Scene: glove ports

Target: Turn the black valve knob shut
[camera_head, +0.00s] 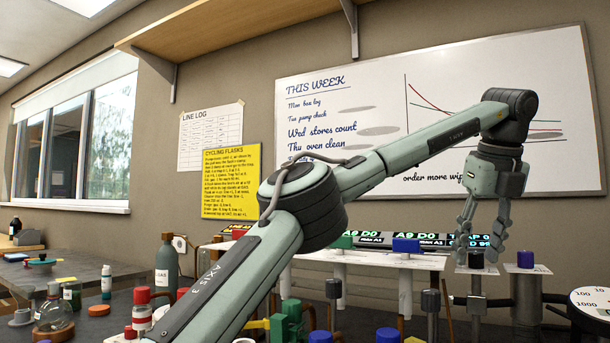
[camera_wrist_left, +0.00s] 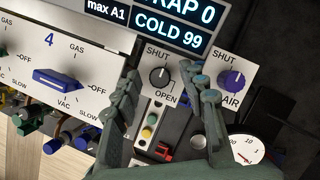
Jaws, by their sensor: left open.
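The black valve knob (camera_wrist_left: 159,78) sits on a white plate marked SHUT above and OPEN below, in the left wrist view. A pale mark on it points roughly up; its exact setting is hard to read. In the head view the black knob (camera_head: 476,260) tops a post at the right. My left gripper (camera_head: 483,238) hangs fingers down just above it, open and empty. In the left wrist view the fingers of my left gripper (camera_wrist_left: 168,90) stand left and right of the knob, apparently not touching it. My right gripper is not in view.
A purple AIR knob (camera_wrist_left: 232,80) is close to the right finger. A blue valve handle (camera_wrist_left: 62,81) on a white panel is at the left. A round gauge (camera_wrist_left: 248,150) is at lower right.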

